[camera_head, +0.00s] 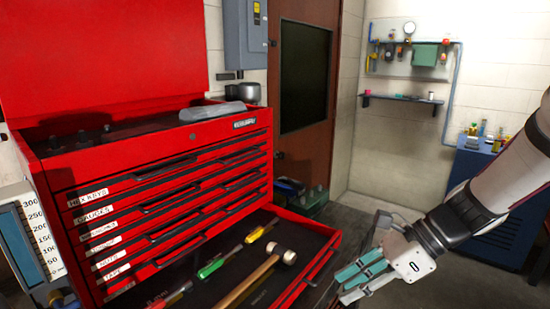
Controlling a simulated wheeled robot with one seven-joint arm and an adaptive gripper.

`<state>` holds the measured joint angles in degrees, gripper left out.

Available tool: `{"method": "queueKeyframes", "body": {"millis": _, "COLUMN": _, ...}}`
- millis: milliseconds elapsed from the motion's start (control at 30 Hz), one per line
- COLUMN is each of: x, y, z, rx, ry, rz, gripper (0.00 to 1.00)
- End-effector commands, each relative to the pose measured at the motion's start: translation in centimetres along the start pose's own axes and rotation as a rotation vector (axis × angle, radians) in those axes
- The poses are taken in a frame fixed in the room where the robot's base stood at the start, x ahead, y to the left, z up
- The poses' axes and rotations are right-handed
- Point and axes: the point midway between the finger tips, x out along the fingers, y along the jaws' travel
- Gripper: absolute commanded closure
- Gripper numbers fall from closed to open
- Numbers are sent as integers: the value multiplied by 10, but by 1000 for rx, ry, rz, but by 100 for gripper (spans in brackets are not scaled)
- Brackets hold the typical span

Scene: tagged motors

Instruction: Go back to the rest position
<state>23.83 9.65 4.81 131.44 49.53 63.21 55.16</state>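My gripper (348,281), with teal finger pads, is at the lower right on the end of my white and dark arm. It hangs just right of the open bottom drawer (322,234) of a red tool cabinet (58,178). Its fingers point left and slightly down. The fingers lie close together in this view, and I cannot tell how far apart they are. I see no object held between them.
The drawer holds a hammer (262,270), a green-handled screwdriver (211,267) and a yellow-handled one (257,234). A blue cabinet (487,215) stands behind my arm at the right. A brown door (307,100) and a wall shelf (402,99) are behind. Floor shows beyond my gripper.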

Motion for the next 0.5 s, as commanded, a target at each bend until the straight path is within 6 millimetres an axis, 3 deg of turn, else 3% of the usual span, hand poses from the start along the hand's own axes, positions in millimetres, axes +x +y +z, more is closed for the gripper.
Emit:
{"method": "queueKeyframes", "body": {"millis": 200, "x": -24, "y": 51, "z": 10, "rx": -561, "ry": 256, "rz": 12, "gripper": 72}}
{"method": "queueKeyframes", "body": {"millis": 500, "x": -68, "y": 101, "z": 8, "rx": -1293, "ry": 613, "rz": 75, "gripper": 72}}
